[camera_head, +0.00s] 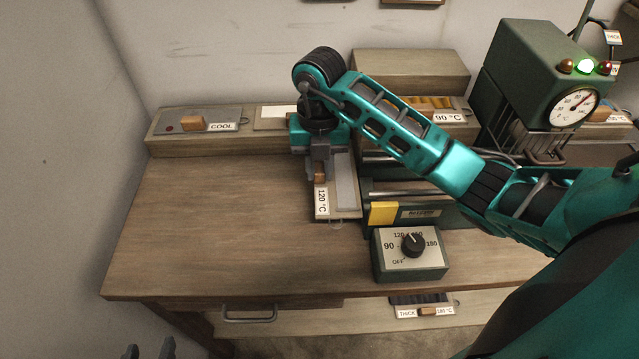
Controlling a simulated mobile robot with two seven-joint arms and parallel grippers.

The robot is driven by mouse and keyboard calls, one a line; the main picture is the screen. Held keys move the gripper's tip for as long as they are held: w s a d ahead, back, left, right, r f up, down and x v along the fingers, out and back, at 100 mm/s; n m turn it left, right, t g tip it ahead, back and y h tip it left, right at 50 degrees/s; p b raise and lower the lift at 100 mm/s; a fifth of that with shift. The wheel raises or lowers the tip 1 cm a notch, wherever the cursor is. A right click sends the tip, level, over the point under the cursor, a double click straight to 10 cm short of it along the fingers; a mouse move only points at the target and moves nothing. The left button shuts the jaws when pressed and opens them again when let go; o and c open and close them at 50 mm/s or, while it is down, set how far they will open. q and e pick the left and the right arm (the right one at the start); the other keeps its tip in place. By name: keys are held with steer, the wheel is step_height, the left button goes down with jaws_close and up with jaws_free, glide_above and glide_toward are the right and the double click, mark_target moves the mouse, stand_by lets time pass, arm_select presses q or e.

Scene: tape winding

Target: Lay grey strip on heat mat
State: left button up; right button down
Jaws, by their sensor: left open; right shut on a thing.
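A narrow plate labelled 120 °C (321,203), with a pale grey strip (346,183) along its right side, is at the middle of the bench. My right gripper (320,172) points down and is shut on the small wooden knob of this plate. The plate's far end is hidden behind the gripper. Just right of it is a green unit with a yellow panel (383,214), partly hidden by my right arm; I cannot tell whether this is the heat mat. My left gripper (149,351) shows only its fingertips at the bottom left edge, apart and empty.
A dial box (391,262) stands at the bench's front. A COOL plate (221,118) lies on the back ledge. A green machine with a gauge (571,106) and lit green lamp stands at right. A THICK 180 °C plate (437,311) lies below the bench edge. The left bench is clear.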

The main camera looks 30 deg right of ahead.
mark_target(319, 186)
steer(key=shift+f, duration=2.95)
steer(key=shift+f, duration=0.1)
steer(key=c, duration=1)
jaws_free()
